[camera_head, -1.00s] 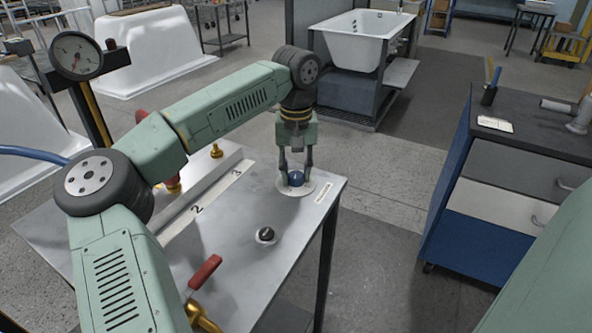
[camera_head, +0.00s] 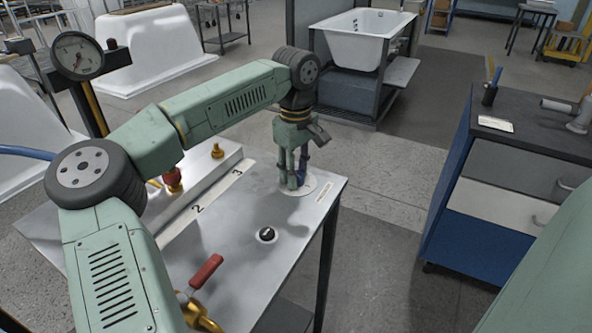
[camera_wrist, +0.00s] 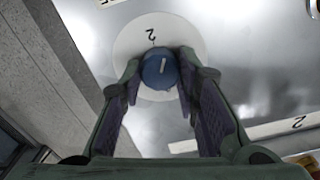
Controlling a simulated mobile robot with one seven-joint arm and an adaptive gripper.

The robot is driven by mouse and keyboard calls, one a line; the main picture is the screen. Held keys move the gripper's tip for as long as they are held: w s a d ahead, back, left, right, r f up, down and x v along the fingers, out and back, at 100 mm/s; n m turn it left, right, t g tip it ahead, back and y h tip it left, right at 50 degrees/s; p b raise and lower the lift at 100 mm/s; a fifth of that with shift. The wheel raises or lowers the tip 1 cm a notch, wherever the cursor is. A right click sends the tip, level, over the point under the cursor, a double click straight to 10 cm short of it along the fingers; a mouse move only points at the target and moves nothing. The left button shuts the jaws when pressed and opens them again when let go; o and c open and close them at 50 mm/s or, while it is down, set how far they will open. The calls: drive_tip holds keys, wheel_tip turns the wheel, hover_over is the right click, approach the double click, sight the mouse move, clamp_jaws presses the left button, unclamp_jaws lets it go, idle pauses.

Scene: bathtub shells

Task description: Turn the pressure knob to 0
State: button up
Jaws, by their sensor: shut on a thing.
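The blue pressure knob (camera_wrist: 160,70) sits on a round white dial plate (camera_wrist: 131,41) near the far right corner of the metal bench. In the wrist view a white mark on the knob stands nearly upright, toward the side where a "2" is printed on the plate. No 0 shows; part of the plate is hidden by the fingers. My gripper (camera_wrist: 160,76) is shut on the knob, one finger on each side. In the head view my gripper (camera_head: 297,184) points down over the dial plate (camera_head: 314,188) and mostly covers the knob.
A pressure gauge (camera_head: 77,55) stands at the left on a post. A small black knob (camera_head: 266,234) and a red-handled valve (camera_head: 206,271) are on the bench nearer the camera. A strip numbered 2 and 3 (camera_head: 217,192) lies left of the dial. Brass fittings stand behind it.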

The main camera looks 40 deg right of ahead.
drive_tip(key=n, duration=0.5)
drive_tip(key=shift+n, duration=0.3)
drive_tip(key=n+b, duration=0.1)
drive_tip(key=n, duration=0.4)
drive_tip(key=shift+a+n, duration=0.15)
drive_tip(key=shift+n, duration=0.15)
drive_tip(key=n, duration=0.4)
drive_tip(key=shift+b, duration=0.4)
drive_tip(key=n+b, duration=0.1)
drive_tip(key=n, duration=0.4)
drive_tip(key=shift+s+n, duration=0.15)
drive_tip(key=shift+n, duration=0.25)
drive_tip(key=n+b, duration=0.1)
drive_tip(key=n, duration=0.4)
drive_tip(key=shift+s+n, duration=0.1)
drive_tip(key=shift+n, duration=0.2)
drive_tip(key=n+b, duration=0.1)
drive_tip(key=n, duration=0.7)
drive_tip(key=n+b, duration=0.1)
drive_tip(key=n, duration=0.1)
drive_tip(key=shift+d+n, duration=0.2)
drive_tip(key=shift+n, duration=0.2)
drive_tip(key=shift+d+n, duration=0.1)
drive_tip(key=shift+n, duration=2.1)
